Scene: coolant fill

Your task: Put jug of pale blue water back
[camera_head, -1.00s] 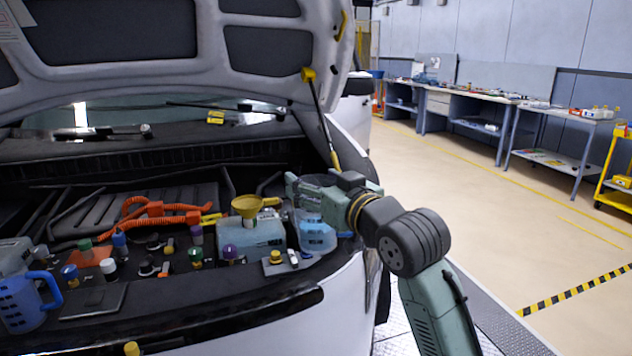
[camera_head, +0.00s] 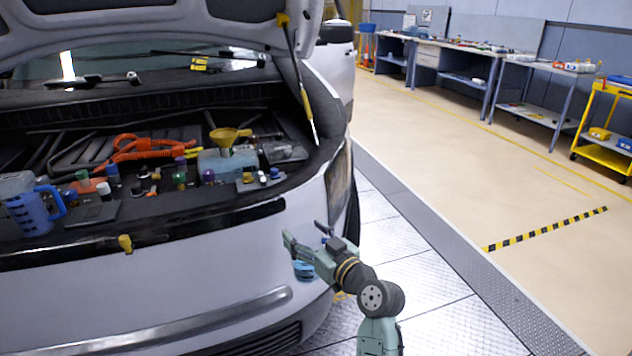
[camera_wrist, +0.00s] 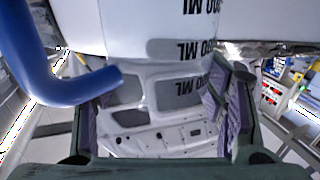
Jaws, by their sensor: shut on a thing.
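My gripper (camera_head: 304,242) is out in front of the car's bumper, below the engine bay edge. It is shut on a jug. In the wrist view the jug's clear, shiny body (camera_wrist: 145,25) carries black ML marks and lies between and beyond the purple-padded fingers (camera_wrist: 158,105). A thick blue handle (camera_wrist: 45,75) is at the left. In the head view only a small light blue part (camera_head: 304,271) shows below the fingers; the rest is hard to make out against the white bumper. The water level is not clear. Another blue-handled jug (camera_head: 32,210) stands at the bay's far left.
The engine bay holds a pale blue tank (camera_head: 222,163) with a yellow funnel (camera_head: 226,137), orange cables (camera_head: 150,148) and several caps. The hood strut (camera_head: 303,100) rises at the bay's right. Workbenches (camera_head: 465,60) and a yellow cart (camera_head: 605,130) stand far right. Floor between is clear.

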